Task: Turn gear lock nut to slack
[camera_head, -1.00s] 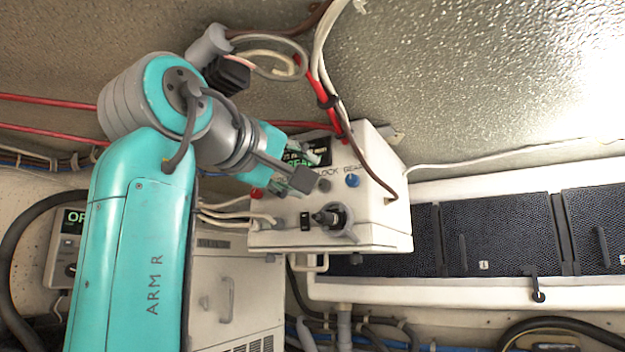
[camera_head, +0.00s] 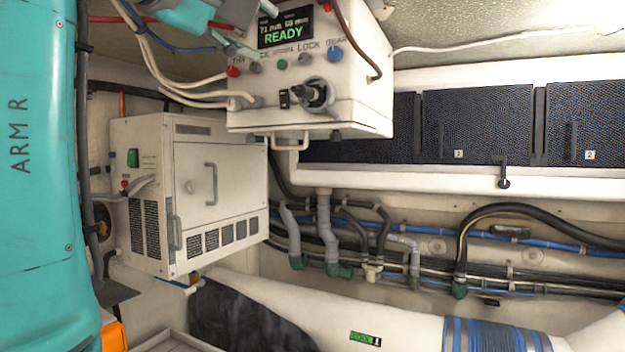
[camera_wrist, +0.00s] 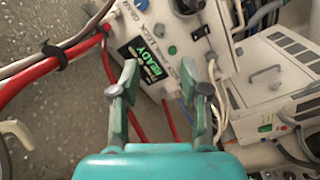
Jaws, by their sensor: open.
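A white control box (camera_head: 360,90) hangs at upper centre in the head view, with LOCK and GEAR lettering and a display (camera_head: 284,30) reading READY. A dark knob or nut in a grey ring (camera_head: 316,92) sits low on its front; I cannot tell whether this is the gear lock nut. It also shows, cut off, at the top edge of the wrist view (camera_wrist: 187,5). My gripper (camera_wrist: 167,85) is open and empty, its fingers apart below the panel in the wrist view.
Red, green and blue buttons (camera_head: 334,54) line the panel. Cables run left of the box and a red cable (camera_wrist: 45,75) crosses the wrist view. A white cabinet (camera_head: 190,195) stands below. Dark panels (camera_head: 478,125) and hoses fill the right.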

